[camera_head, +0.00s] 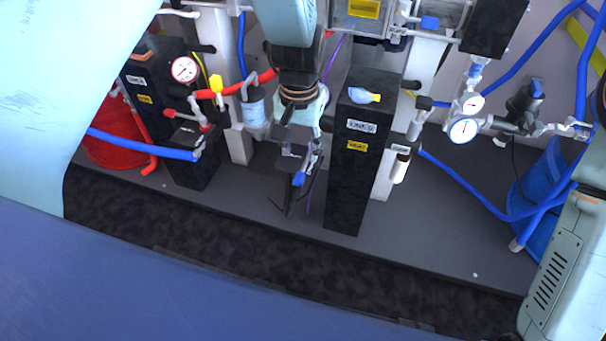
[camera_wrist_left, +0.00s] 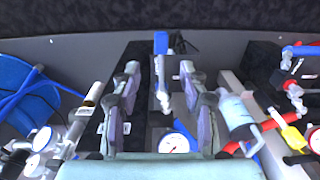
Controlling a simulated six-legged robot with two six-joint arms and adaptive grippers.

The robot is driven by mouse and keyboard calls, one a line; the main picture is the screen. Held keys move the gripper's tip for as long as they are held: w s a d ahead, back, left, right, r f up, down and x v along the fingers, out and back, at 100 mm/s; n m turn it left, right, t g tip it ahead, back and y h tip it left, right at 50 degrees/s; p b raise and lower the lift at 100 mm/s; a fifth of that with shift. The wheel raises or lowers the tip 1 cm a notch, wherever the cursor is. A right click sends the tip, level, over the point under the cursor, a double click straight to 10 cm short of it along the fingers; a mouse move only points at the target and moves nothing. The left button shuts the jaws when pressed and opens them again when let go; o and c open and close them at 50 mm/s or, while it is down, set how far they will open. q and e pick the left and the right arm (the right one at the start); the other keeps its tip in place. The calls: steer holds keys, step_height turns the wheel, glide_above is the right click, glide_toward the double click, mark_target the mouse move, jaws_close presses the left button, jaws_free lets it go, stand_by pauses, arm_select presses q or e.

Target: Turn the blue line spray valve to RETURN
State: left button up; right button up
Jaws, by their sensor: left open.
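A metal valve fitting with a blue handle (camera_head: 299,179) is in front of the middle of the rig, partly hidden by my left gripper in the head view. It is likely the blue line spray valve; I cannot read a RETURN mark. In the left wrist view the blue handle (camera_wrist_left: 161,42) stands upright at the far end of the metal pipe (camera_wrist_left: 162,95). My left gripper (camera_head: 302,145) reaches down over this fitting. Its open fingers (camera_wrist_left: 160,72) lie on either side of the pipe in the wrist view, with visible gaps. My right gripper is not in view.
Left are a red hose, a gauge (camera_head: 185,69) and a red drum (camera_head: 110,140). Right are gauges (camera_head: 463,130), blue hoses and a blue drum (camera_head: 540,190). The grey floor in front is clear.

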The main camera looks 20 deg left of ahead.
mark_target(299, 177)
arm_select(q)
steer(key=shift+s+a+f, duration=0.1)
steer(key=shift+s+f, duration=0.05)
steer(key=shift+f, duration=0.15)
step_height(299, 177, down, 8)
steer(key=b, duration=0.3)
steer(key=shift+r, duration=0.2)
jaws_close()
stand_by(0.4)
